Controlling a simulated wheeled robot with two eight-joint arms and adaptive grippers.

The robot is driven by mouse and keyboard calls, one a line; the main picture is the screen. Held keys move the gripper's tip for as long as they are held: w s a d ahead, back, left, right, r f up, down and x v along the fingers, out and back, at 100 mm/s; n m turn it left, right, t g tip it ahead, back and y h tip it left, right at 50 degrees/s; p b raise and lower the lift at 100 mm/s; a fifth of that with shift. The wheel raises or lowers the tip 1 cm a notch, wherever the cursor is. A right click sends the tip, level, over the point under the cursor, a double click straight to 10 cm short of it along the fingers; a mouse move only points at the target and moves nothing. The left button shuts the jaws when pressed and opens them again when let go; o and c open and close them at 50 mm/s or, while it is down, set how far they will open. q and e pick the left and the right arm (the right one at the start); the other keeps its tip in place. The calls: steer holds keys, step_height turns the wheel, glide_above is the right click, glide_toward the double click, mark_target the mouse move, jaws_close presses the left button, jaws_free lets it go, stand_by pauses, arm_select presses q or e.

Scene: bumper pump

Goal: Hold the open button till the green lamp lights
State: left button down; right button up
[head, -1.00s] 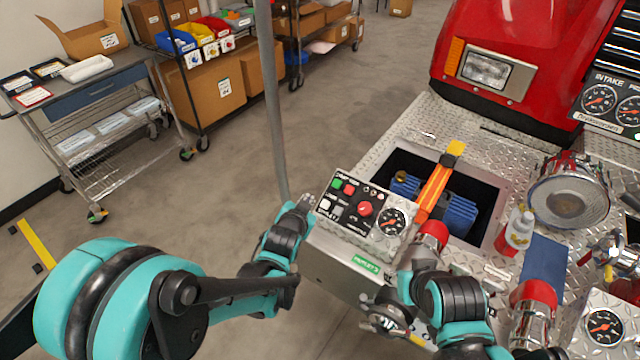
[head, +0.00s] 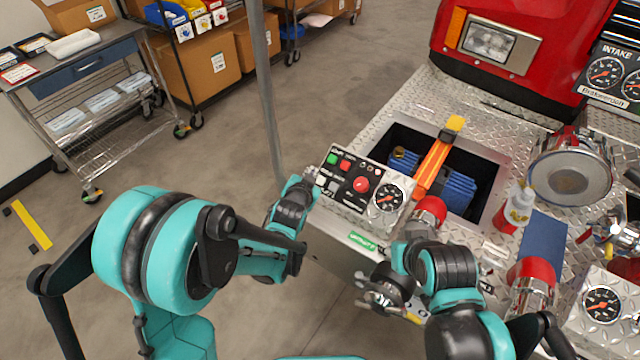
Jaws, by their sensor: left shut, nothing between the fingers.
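The control panel (head: 349,205) sits at the near left corner of the metal bumper. It carries a green button (head: 332,158), a small red button (head: 345,165), a larger red knob (head: 361,184), white and black buttons and a gauge (head: 389,198). Small round lamps (head: 369,170) along its upper edge look dark; I cannot tell which is the green one. My left gripper (head: 312,175) is shut and empty at the panel's left edge, close to the green and white buttons. Contact cannot be told. My right arm (head: 450,270) is in front of the bumper; its fingers are not clear.
An orange bar (head: 435,160) with a yellow end leans over an open well holding blue items. A grey pole (head: 268,100) rises behind my left gripper. A white bottle (head: 516,207) and chrome fittings stand right. A steel cart (head: 100,105) stands far left on open floor.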

mark_target(320, 176)
arm_select(q)
steer(key=shift+w+d+f+b, duration=0.25)
steer(key=shift+w+f+b, duration=0.15)
steer(key=shift+f, duration=0.3)
steer(key=shift+w+d+f+b, duration=0.2)
steer(key=shift+w+f+b, duration=0.05)
steer(key=shift+f+b, duration=0.35)
steer(key=shift+w+d+f+b, duration=0.25)
steer(key=shift+w+f+b, duration=0.15)
steer(key=shift+f, duration=0.35)
arm_select(e)
steer(key=shift+f, duration=1.7)
arm_select(q)
steer(key=shift+w+d+f+b, duration=0.15)
steer(key=shift+f+b, duration=0.2)
steer(key=shift+b, duration=0.1)
arm_select(e)
steer(key=shift+f, duration=0.4)
